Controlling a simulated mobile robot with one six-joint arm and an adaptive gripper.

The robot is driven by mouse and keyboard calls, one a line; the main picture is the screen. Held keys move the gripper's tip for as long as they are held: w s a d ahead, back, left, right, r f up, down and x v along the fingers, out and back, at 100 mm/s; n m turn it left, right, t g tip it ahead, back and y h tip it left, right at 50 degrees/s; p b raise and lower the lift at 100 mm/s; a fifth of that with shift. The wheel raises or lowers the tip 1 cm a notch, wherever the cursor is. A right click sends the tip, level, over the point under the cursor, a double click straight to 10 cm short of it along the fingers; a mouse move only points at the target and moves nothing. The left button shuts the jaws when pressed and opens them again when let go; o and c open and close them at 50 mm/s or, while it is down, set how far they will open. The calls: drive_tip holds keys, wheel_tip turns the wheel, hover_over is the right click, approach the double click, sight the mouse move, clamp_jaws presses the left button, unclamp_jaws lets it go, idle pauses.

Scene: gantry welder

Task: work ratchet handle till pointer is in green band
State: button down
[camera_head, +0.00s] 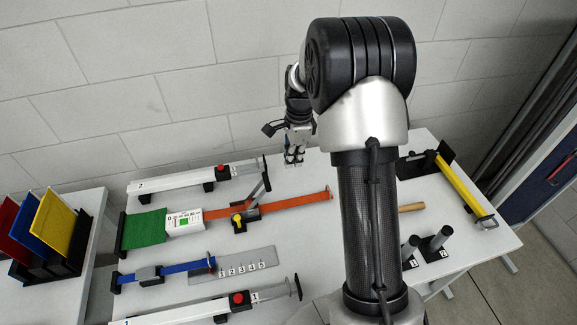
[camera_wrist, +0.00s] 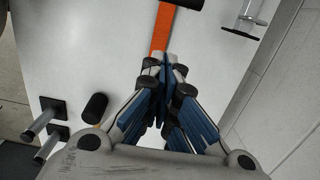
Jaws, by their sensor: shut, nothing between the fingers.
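The ratchet (camera_head: 240,218) sits on the orange strap (camera_head: 300,201) on the white table, left of my arm. Its grey handle (camera_head: 257,190) slants up and to the right. A white gauge box (camera_head: 185,222) with a green patch stands at the strap's left; its pointer is too small to read. My gripper (camera_head: 294,158) is shut and empty, above the table's far side, right of the handle and apart from it. In the wrist view the closed fingers (camera_wrist: 168,62) point toward the orange strap (camera_wrist: 161,35); the ratchet handle cannot be made out there.
A white clamp bar (camera_head: 190,178) lies behind the ratchet, another (camera_head: 210,308) in front. A blue strap (camera_head: 190,268) and numbered plate (camera_head: 245,264) lie nearer. Short posts (camera_head: 437,241) and a yellow bar (camera_head: 462,188) are at right. Colored panels (camera_head: 54,228) stand at far left.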

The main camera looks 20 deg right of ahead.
drive_tip(key=a+f+b, duration=0.2)
drive_tip(key=a+f, duration=0.2)
drive_tip(key=f, duration=0.2)
drive_tip(key=shift+w+a+f, duration=0.15)
drive_tip(key=shift+w+f, duration=0.1)
drive_tip(key=shift+w, duration=0.2)
drive_tip(key=shift+r, duration=0.1)
drive_tip(key=shift+a+r+h+p, duration=0.3)
drive_tip(key=shift+a+p, duration=0.1)
drive_tip(key=shift+a, duration=0.05)
